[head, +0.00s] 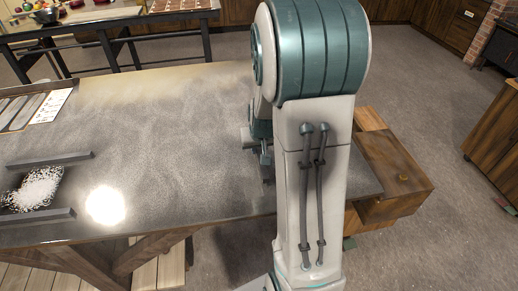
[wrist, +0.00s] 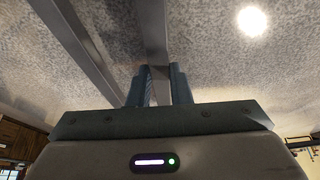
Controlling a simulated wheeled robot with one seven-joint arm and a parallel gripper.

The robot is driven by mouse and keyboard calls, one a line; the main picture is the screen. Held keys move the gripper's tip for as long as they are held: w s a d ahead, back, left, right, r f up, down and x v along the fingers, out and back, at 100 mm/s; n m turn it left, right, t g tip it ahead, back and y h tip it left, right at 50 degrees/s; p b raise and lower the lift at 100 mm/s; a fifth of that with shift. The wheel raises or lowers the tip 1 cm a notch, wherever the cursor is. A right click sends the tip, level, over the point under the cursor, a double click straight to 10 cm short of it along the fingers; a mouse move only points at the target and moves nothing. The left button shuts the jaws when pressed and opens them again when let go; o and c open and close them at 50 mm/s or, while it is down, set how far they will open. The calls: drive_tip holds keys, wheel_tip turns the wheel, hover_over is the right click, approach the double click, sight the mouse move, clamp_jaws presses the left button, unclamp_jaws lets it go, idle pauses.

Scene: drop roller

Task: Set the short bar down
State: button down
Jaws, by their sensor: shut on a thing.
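My gripper (wrist: 158,72) is shut on a grey bar (wrist: 154,28), which runs away from between its two fingers in the wrist view. I take this to be the short bar; its far end is cut off by the picture edge. A second grey bar (wrist: 78,42) slants across the wrist view to the left of it. In the head view my gripper (head: 264,156) is low over the right part of the speckled worktop (head: 170,130), partly hidden by my arm. Whether the held bar touches the worktop cannot be told.
Two dark bars, a far one (head: 50,159) and a near one (head: 38,215), lie at the left with a white grainy heap (head: 36,188) between them. A tray (head: 20,112) and white card (head: 52,106) sit at the back left. The worktop's middle is clear.

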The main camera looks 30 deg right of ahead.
drive_tip(key=shift+f, duration=0.5)
drive_tip(key=shift+f, duration=0.15)
drive_tip(key=c, duration=1.3)
unclamp_jaws()
drive_tip(key=shift+s+r, duration=0.15)
drive_tip(key=shift+r, duration=0.5)
drive_tip(key=b+v, duration=0.1)
drive_tip(key=v, duration=0.9)
drive_tip(key=s+a+r+n, duration=0.1)
drive_tip(key=s+a, duration=0.3)
drive_tip(key=s, duration=0.1)
drive_tip(key=s+a+r+n, duration=0.1)
drive_tip(key=s+a, duration=0.3)
drive_tip(key=s, duration=0.1)
drive_tip(key=s+a+r+n+y, duration=0.1)
drive_tip(key=s+a, duration=0.3)
drive_tip(key=s, duration=0.1)
drive_tip(key=shift+s+a+r+g, duration=0.1)
drive_tip(key=shift+s+r+g, duration=0.25)
drive_tip(key=shift+r+g, duration=0.05)
